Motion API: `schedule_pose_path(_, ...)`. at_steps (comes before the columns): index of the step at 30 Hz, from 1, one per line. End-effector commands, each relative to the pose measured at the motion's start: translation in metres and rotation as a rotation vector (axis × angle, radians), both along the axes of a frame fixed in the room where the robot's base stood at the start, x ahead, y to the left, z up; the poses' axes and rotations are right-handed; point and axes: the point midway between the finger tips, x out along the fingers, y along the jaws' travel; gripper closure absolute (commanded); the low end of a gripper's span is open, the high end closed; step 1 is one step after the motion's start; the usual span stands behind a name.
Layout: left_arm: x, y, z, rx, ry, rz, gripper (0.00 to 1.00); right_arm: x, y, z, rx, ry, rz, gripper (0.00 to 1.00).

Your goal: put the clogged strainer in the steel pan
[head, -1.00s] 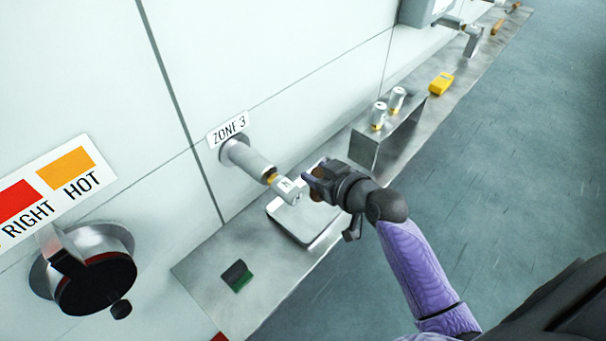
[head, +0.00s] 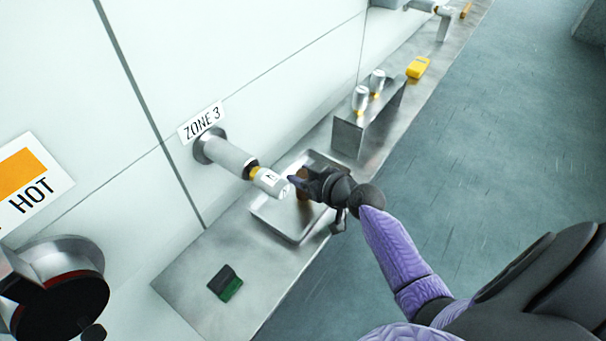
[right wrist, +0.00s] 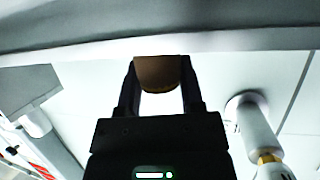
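The clogged strainer appears as a brown, rounded piece (head: 303,190) between the fingers of my right gripper (head: 302,185), just beside the capped end of the ZONE 3 pipe. In the right wrist view the brown piece (right wrist: 158,73) fills the gap between the right gripper's two fingers (right wrist: 160,85), which close on its sides. The steel pan (head: 268,228) is a shallow tray on the shelf below the pipe. In the head view the strainer overlaps the pan; its height over the pan floor cannot be told. My left gripper is not in view.
The ZONE 3 pipe (head: 228,158) sticks out from the wall, close to my right gripper. A metal stand (head: 372,128) with two silver, yellow-ringed pieces is behind the pan. A green-black pad (head: 225,283) lies in front. A yellow device (head: 418,67) lies farther back.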

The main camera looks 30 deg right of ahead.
Motion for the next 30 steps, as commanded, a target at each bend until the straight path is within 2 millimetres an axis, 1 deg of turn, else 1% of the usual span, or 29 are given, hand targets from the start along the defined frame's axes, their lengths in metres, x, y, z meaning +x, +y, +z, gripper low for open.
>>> schedule_pose_path(1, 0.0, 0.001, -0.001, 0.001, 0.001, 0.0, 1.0, 0.0, 0.0, -0.001, 0.0, 0.001, 0.0, 0.43)
schedule_pose_path(2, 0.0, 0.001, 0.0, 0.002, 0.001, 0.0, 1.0, 0.0, 0.0, -0.001, 0.0, 0.001, 0.0, 0.37)
schedule_pose_path(3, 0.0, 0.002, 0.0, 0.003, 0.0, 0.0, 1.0, 0.0, 0.0, 0.0, 0.0, 0.001, 0.0, 0.28)
schedule_pose_path(5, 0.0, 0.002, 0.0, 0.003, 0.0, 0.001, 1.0, 0.0, 0.0, 0.0, 0.0, 0.001, 0.0, 0.16)
schedule_pose_path(12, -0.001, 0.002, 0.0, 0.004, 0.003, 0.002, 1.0, 0.0, 0.0, 0.0, 0.0, 0.001, 0.0, 0.16)
schedule_pose_path(15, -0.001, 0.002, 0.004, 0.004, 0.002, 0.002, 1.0, -0.003, -0.001, 0.004, -0.001, 0.001, 0.0, 0.16)
schedule_pose_path(17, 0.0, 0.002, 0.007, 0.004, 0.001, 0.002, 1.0, -0.011, -0.002, 0.007, -0.003, 0.002, 0.0, 0.16)
schedule_pose_path(20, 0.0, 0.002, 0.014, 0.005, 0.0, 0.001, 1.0, -0.033, -0.006, 0.018, -0.005, 0.002, 0.003, 0.16)
schedule_pose_path(24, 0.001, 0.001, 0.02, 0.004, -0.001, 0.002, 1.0, -0.069, -0.013, 0.031, -0.004, 0.004, 0.002, 0.16)
schedule_pose_path(27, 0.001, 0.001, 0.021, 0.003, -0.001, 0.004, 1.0, -0.09, -0.017, 0.039, -0.004, 0.003, 0.002, 0.16)
schedule_pose_path(30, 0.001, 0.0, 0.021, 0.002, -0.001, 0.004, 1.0, -0.103, -0.02, 0.045, -0.003, 0.002, 0.002, 0.16)
